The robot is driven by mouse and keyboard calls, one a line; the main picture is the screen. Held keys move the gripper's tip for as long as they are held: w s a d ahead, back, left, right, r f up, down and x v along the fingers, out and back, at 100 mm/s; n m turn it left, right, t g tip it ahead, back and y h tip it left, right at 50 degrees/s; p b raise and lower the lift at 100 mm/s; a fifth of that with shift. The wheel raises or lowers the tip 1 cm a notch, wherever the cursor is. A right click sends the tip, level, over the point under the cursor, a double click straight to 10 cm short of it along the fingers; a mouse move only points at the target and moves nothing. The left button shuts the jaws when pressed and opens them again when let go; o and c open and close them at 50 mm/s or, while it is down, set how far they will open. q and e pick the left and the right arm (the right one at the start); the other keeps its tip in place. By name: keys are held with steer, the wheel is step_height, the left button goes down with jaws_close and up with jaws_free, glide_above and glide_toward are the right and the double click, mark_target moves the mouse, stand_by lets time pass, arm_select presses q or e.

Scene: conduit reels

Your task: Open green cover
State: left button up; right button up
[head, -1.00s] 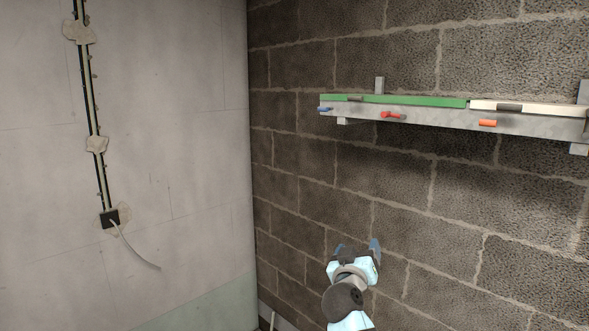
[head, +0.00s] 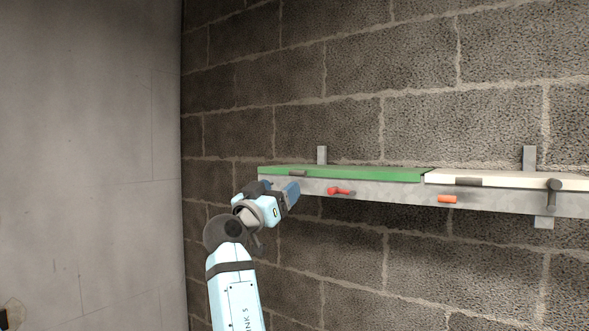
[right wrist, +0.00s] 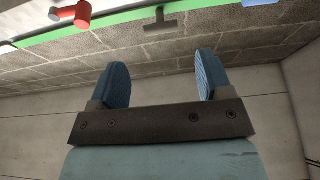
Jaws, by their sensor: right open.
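The green cover (head: 360,173) is a long strip lying shut along the top of a grey channel (head: 400,195) on the block wall. A small dark handle (head: 298,173) sits near its left end; a grey T-shaped handle (right wrist: 160,22) shows beyond my fingers in the right wrist view. My right gripper (head: 285,190) is at the channel's left end, in front of and slightly below the cover. In the right wrist view its blue fingers (right wrist: 162,76) are apart with nothing between them. The gripper hides part of the channel's left end. My left gripper is not in view.
A red lever (head: 340,191) and an orange lever (head: 447,199) stick out from the channel's front. A white cover (head: 520,179) with a dark block continues to the right, near a dark round knob (head: 554,185). Grey brackets hold the channel. The wall below is clear.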

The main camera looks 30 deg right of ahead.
mark_target(296, 174)
steer(key=p+x, duration=0.2)
steer(key=x, duration=0.4)
steer(key=shift+w+d+r, duration=0.15)
steer(key=shift+r, duration=0.05)
steer(key=shift+p+x, duration=0.3)
steer(key=shift+x, duration=0.5)
steer(key=shift+f, duration=0.15)
steer(key=shift+c, duration=0.2)
